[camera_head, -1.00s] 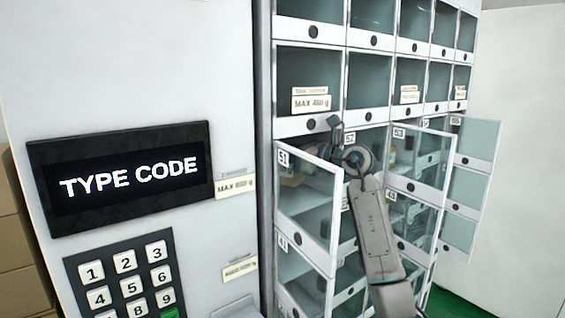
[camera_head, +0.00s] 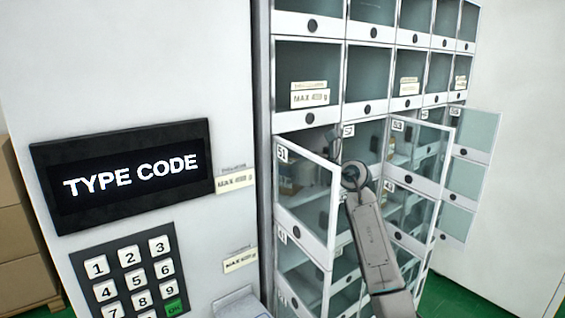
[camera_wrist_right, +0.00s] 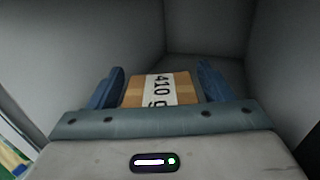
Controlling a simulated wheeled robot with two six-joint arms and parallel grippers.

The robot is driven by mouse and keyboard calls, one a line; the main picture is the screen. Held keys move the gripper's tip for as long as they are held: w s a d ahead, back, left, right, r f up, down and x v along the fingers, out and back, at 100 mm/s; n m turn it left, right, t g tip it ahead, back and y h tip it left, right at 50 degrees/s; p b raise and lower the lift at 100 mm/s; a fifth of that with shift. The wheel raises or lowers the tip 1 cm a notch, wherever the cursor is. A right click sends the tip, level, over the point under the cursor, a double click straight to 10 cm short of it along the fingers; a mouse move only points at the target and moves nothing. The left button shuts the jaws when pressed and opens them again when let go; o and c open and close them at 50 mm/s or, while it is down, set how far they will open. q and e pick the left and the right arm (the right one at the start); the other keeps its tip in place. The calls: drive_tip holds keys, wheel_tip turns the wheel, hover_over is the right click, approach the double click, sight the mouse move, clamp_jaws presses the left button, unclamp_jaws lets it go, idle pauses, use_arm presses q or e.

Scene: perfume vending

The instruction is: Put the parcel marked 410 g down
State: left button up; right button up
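The parcel marked 410 g (camera_wrist_right: 160,90) is a brown box with a white label strip, seen in the right wrist view inside a grey-walled compartment. My right gripper (camera_wrist_right: 162,85) has its two blue fingers close against both sides of the parcel. Whether the parcel touches the compartment floor cannot be told. In the head view my right arm reaches up to the opened lockers beside door 51 (camera_head: 306,205); its gripper and the parcel cannot be made out clearly there. My left gripper is not in view.
Open glass doors, including door 53 (camera_head: 418,150), stand out to the right of my arm. Closed lockers (camera_head: 308,72) with MAX labels are above. At left are a TYPE CODE screen (camera_head: 125,175) and a keypad (camera_head: 132,272). Brown boxes (camera_head: 22,240) stand far left.

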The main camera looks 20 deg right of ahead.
drive_tip(key=shift+r, duration=0.25)
drive_tip(key=b+v, duration=0.4)
drive_tip(key=v, duration=0.8)
drive_tip(key=shift+b, duration=0.3)
drive_tip(key=shift+f, duration=0.1)
